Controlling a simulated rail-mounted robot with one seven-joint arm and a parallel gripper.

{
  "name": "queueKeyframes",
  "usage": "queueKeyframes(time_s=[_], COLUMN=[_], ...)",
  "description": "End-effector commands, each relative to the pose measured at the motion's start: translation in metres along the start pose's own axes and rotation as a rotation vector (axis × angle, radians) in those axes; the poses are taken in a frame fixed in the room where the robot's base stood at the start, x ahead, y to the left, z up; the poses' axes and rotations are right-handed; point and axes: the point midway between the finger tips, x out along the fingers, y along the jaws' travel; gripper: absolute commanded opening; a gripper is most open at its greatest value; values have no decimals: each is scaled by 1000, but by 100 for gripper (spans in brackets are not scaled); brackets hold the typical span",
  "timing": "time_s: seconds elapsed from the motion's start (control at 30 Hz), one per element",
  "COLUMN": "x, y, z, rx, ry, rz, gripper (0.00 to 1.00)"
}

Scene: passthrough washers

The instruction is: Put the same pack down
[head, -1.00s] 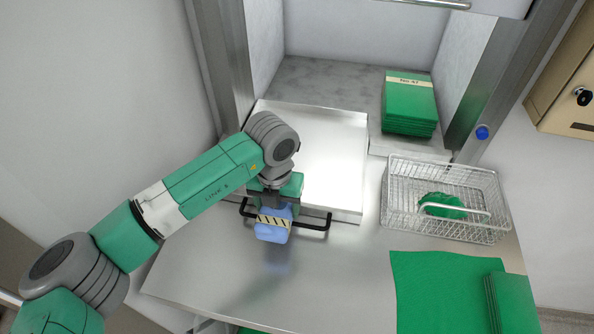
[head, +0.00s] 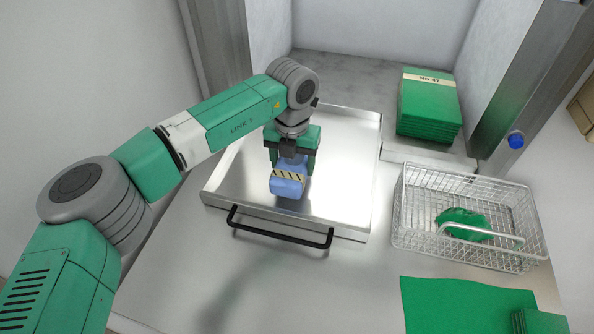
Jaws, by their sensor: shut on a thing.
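A small blue pack (head: 287,186) with a cream band of dark diagonal stripes is held in my gripper (head: 290,160). The gripper points down and its fingers are shut on the upper part of the pack. The pack is over the front half of a shiny metal tray (head: 345,155) with a black handle at its front. I cannot tell whether the pack's underside touches the tray. The gripper's body hides part of the tray behind it.
A wire basket (head: 400,230) with a crumpled green cloth (head: 463,224) stands right of the tray. A stack of green folded packs (head: 428,108) is behind it. Green cloth (head: 450,305) lies at the front right. The metal counter (head: 300,285) before the tray is clear.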

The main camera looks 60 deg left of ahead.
Motion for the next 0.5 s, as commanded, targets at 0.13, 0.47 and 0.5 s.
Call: queueKeyframes(time_s=[0.13, 0.47, 0.5], x=[27, 33, 34], y=[7, 11, 11], z=[0, 0, 0], rx=[-11, -18, -18], ry=[-1, 0, 0], rz=[3, 0, 0], gripper=[35, 35, 35])
